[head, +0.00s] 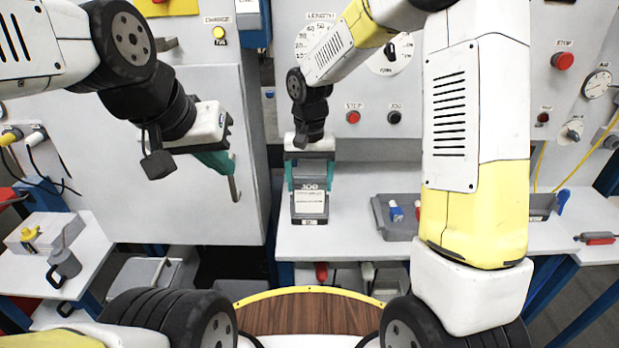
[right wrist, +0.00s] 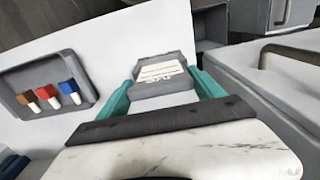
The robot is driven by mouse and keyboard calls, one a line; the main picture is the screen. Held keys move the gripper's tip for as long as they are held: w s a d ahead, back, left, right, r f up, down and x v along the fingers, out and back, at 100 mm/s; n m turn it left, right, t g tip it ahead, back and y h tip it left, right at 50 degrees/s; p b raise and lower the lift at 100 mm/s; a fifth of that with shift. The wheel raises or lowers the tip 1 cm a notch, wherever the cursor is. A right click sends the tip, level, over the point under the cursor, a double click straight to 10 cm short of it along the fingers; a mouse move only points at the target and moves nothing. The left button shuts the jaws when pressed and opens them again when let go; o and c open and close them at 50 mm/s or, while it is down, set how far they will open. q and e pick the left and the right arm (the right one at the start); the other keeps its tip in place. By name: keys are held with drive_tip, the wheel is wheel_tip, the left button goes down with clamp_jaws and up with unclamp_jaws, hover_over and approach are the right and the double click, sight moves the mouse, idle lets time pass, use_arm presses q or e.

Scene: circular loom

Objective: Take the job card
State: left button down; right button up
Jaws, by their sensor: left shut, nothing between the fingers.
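The job card (head: 310,201) is a white printed card marked JOB in a grey holder, at the grey bench (head: 352,240) in the middle of the head view. My right gripper (head: 309,185) has its green fingers on either side of the holder.
A grey tray (head: 380,217) with coloured pegs lies on the bench right of the card; it also shows in the right wrist view (right wrist: 88,100). The cabinet (head: 160,205) stands left of the bench. A control panel with buttons and dials rises behind. A round wooden surface (head: 300,315) is at the front.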

drive_tip(key=c, duration=0.7)
drive_tip(key=shift+r, duration=0.15)
drive_tip(key=shift+r, duration=0.35)
drive_tip(key=shift+r, duration=0.15)
drive_tip(key=shift+r, duration=3.2)
